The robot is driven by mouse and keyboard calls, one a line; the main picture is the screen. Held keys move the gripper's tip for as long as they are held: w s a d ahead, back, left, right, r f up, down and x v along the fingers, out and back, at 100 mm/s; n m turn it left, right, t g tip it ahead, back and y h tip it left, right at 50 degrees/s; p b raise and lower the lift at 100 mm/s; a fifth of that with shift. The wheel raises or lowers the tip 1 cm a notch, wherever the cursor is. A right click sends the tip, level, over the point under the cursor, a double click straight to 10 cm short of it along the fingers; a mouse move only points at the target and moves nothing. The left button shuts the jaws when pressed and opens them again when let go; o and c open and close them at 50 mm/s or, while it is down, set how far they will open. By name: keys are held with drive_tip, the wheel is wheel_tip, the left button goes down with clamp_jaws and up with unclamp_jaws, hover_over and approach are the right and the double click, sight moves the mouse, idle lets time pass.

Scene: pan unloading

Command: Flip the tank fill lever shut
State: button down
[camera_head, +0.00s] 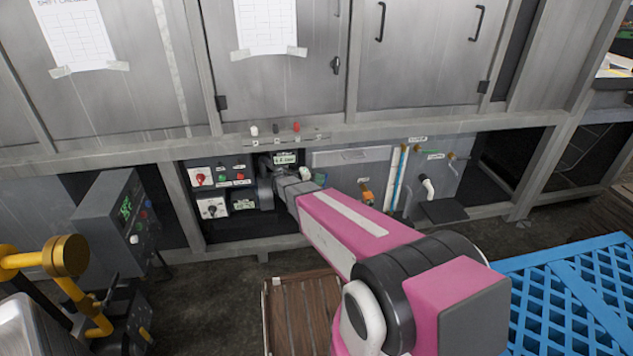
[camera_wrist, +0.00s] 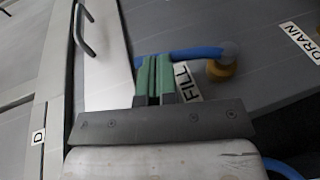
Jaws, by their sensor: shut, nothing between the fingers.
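The fill lever (camera_wrist: 195,53) has a blue handle and shows in the wrist view, running left from a brass valve body (camera_wrist: 221,71) on the grey panel. A FILL label (camera_wrist: 186,82) is beside it, partly covered by my finger. My gripper (camera_wrist: 155,58) has its green fingers together and empty. Their tips overlap the free left end of the blue handle. I cannot tell whether they touch it. In the head view my gripper (camera_head: 319,178) is small at the panel, and my arm hides much of the area there; I cannot make out the fill lever.
A DRAIN label (camera_wrist: 302,42) is at the right of the wrist view. A pale panel with a dark handle (camera_wrist: 83,30) is at the left. In the head view, an orange-brown valve (camera_head: 367,197) and pipes stand right of my gripper. A blue lattice (camera_head: 570,290) lies lower right.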

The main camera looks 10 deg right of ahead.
drive_tip(key=shift+d, duration=1)
drive_tip(key=shift+r, duration=0.1)
drive_tip(key=s+a+r, duration=0.3)
drive_tip(key=a+r, duration=0.4)
drive_tip(key=a, duration=0.4)
drive_tip(key=shift+a, duration=0.3)
